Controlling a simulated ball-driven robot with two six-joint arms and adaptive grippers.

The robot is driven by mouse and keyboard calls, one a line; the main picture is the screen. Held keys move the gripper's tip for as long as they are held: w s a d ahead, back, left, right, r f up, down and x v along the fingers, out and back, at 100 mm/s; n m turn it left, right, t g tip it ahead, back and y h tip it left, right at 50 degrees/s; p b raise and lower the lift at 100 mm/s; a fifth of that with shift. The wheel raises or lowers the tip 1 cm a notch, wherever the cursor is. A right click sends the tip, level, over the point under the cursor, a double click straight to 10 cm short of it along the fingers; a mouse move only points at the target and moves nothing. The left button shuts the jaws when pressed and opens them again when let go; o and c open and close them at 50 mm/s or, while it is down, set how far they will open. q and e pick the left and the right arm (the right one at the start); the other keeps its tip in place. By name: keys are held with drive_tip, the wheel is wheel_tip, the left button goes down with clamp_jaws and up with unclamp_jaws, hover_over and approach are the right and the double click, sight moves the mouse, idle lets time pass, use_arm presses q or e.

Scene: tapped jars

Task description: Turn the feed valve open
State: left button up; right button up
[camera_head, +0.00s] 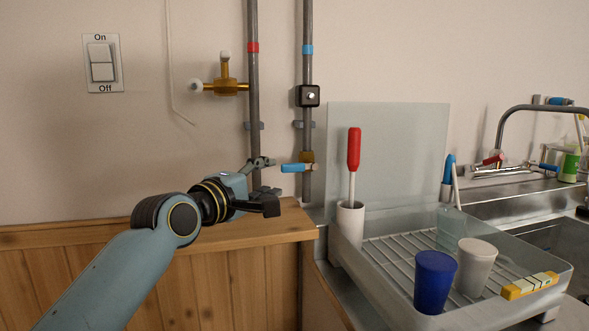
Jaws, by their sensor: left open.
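A brass valve (307,157) sits low on the right-hand vertical pipe, which has a light blue band. Its blue lever (297,168) lies roughly horizontal, across the pipe. My left gripper (268,184) is open, just left of and slightly below the lever. Its upper finger ends close to the lever's left end; I cannot tell whether they touch. Nothing shows between the fingers. A second brass valve (226,87) with white knobs joins the left pipe, which has a red band. My right gripper is not in view.
A wooden ledge (225,236) runs below the gripper. To the right, a drying rack (395,262) holds a blue cup (434,282), a white cup (475,266) and a red-handled brush (354,150). A light switch (102,62) is on the wall. A sink tap (540,107) stands far right.

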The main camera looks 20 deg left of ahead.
sight(289, 170)
use_arm(q)
drive_tip(key=w, duration=0.3)
drive_tip(key=shift+w+d, duration=0.25)
drive_tip(key=shift+d, duration=0.15)
drive_tip(key=w, duration=0.2)
drive_tip(key=w+b, duration=0.1)
drive_tip(key=w, duration=0.1)
drive_tip(key=shift+w+d, duration=0.1)
drive_tip(key=shift+d, duration=0.25)
drive_tip(key=shift+w+d, duration=0.15)
drive_tip(key=shift+w, duration=0.4)
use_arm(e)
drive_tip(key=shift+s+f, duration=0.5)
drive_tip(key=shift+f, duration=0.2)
use_arm(q)
clamp_jaws()
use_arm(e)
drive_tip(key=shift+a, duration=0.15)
